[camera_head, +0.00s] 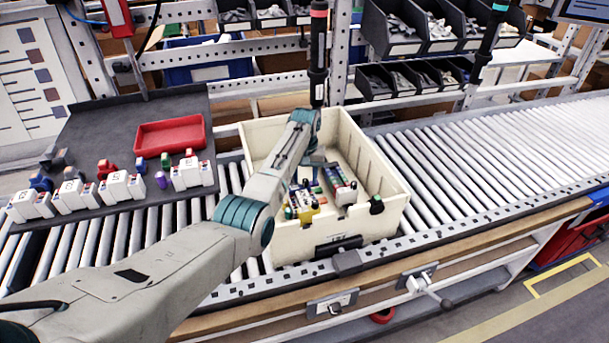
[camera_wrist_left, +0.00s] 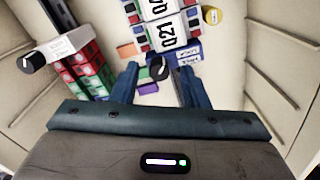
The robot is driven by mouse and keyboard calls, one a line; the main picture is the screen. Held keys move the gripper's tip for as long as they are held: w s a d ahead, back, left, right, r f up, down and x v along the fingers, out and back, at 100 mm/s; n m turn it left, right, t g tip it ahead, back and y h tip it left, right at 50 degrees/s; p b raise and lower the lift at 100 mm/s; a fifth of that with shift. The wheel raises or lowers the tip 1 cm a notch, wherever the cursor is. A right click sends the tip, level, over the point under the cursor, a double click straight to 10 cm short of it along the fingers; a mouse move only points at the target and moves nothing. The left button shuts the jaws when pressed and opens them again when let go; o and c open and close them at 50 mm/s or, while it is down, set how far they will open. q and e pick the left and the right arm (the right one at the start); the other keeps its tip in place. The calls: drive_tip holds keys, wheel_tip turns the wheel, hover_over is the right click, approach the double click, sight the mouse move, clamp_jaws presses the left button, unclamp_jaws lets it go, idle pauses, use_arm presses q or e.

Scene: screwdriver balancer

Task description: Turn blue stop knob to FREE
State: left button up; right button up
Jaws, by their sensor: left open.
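A dark round knob (camera_wrist_left: 160,68) with a light mark shows in the left wrist view, beside a small blue box (camera_wrist_left: 187,53) with white lettering. I take it for the blue stop knob, but its setting is too small to read. My left gripper (camera_wrist_left: 158,84) is open, with one dark blue finger on each side of the knob. I cannot tell whether they touch it. In the head view my left arm reaches into the cream tote (camera_head: 400,190), and its own wrist hides the fingertips and the knob. My right gripper is not in view.
Red and green blocks (camera_wrist_left: 90,72) and another black knob (camera_wrist_left: 30,62) are at left. Tote walls enclose the gripper. A dark tool (camera_head: 318,60) hangs behind the tote. The right rollers (camera_head: 480,150) are clear.

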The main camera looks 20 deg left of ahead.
use_arm(q)
drive_tip(key=shift+f, duration=0.3)
clamp_jaws()
